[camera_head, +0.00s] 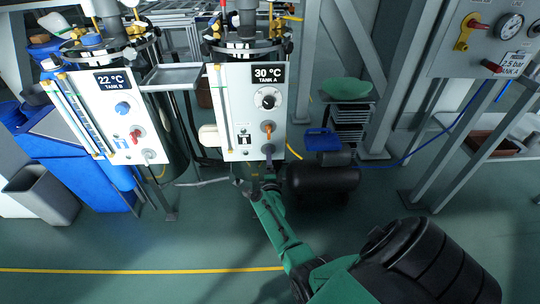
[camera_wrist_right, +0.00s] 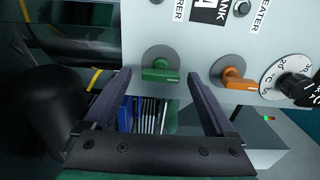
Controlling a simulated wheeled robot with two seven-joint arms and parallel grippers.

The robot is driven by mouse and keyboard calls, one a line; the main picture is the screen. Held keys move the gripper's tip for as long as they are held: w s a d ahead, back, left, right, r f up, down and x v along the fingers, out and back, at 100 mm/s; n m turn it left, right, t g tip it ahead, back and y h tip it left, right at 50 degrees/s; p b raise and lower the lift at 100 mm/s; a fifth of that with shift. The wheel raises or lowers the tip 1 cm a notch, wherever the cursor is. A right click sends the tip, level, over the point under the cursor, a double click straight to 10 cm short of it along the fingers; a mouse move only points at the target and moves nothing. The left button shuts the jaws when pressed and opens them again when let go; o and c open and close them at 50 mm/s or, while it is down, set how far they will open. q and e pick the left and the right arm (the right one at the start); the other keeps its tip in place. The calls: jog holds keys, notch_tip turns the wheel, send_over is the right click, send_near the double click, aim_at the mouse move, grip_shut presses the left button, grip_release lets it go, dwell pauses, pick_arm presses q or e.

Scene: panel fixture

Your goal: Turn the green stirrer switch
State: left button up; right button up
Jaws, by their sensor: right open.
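The green stirrer switch (camera_wrist_right: 160,75) sits on a round grey plate on the white tank A panel (camera_head: 237,100). In the right wrist view its handle lies crosswise in the picture, between the fingertips. My right gripper (camera_wrist_right: 158,78) is open, with one finger on each side of the handle; I cannot tell whether either touches it. In the head view my right gripper (camera_head: 268,155) is at the panel's lower edge and the green switch is hidden behind it. My left gripper is not in view.
An orange switch (camera_wrist_right: 235,80) and a black temperature dial (camera_wrist_right: 291,83) are close beside the green switch. The tank B panel (camera_head: 125,115) stands to the left. A dark cylindrical tank (camera_head: 325,183) lies low to the right of my right gripper.

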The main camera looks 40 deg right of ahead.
pick_arm(q)
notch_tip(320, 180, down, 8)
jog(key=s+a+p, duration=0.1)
jog(key=p, duration=0.1)
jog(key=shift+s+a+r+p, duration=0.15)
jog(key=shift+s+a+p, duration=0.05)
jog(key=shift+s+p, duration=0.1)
pick_arm(e)
jog(key=v, duration=1.2)
